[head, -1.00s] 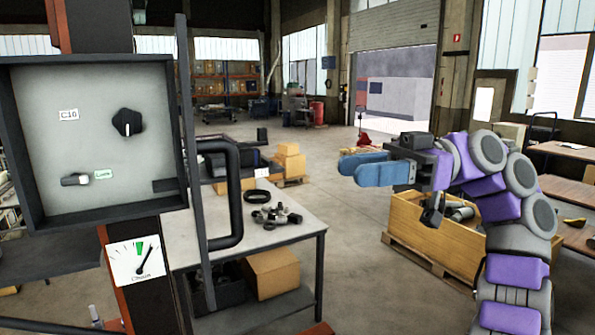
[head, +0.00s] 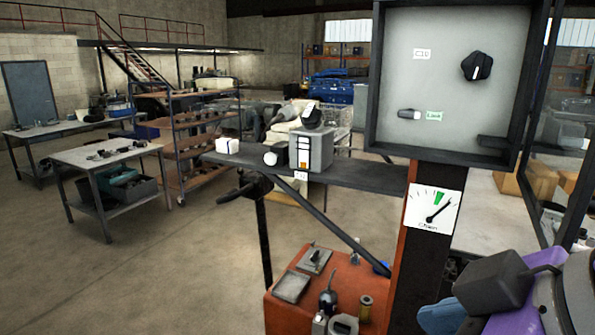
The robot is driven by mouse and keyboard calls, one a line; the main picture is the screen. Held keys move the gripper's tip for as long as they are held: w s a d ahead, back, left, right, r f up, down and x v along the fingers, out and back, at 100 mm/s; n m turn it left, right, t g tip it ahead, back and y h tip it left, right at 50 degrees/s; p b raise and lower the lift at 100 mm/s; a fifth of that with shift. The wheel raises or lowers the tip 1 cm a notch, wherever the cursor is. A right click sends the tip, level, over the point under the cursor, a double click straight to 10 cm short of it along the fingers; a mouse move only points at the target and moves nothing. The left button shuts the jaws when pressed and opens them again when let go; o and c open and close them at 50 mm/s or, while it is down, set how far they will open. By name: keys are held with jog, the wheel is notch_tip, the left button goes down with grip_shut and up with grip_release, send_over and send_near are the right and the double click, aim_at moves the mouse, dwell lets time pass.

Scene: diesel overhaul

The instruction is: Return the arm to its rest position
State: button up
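My gripper (head: 440,316) is at the bottom right corner of the head view, in front of the red-orange post. Only part of a blue finger shows, cut off by the lower edge. Dark, purple and grey parts of my arm (head: 540,290) lie beside it, close to the camera. I cannot tell how far apart the fingers are. No held thing shows at the visible part.
A narrow shelf (head: 350,172) juts left from the post. An orange cabinet (head: 340,278) stands below.

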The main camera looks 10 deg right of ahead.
jog(key=w+a+f+m+g+h+b, duration=0.1)
jog(key=w+f+g, duration=0.1)
jog(key=f, duration=0.8)
jog(key=w+a+f+m+g+h+b, duration=0.1)
jog(key=f+m+g+b, duration=0.1)
jog(key=f, duration=0.7)
jog(key=s+d+f+m+g+b, duration=0.1)
jog(key=s+f+m+g, duration=0.1)
jog(key=f, duration=0.7)
jog(key=s+f+m+g+h+b, duration=0.1)
jog(key=s+f+m+g, duration=0.1)
jog(key=f, duration=0.8)
jog(key=shift+s+d+f+g, duration=0.25)
jog(key=shift+s+d+g, duration=0.1)
jog(key=shift+s+g, duration=0.4)
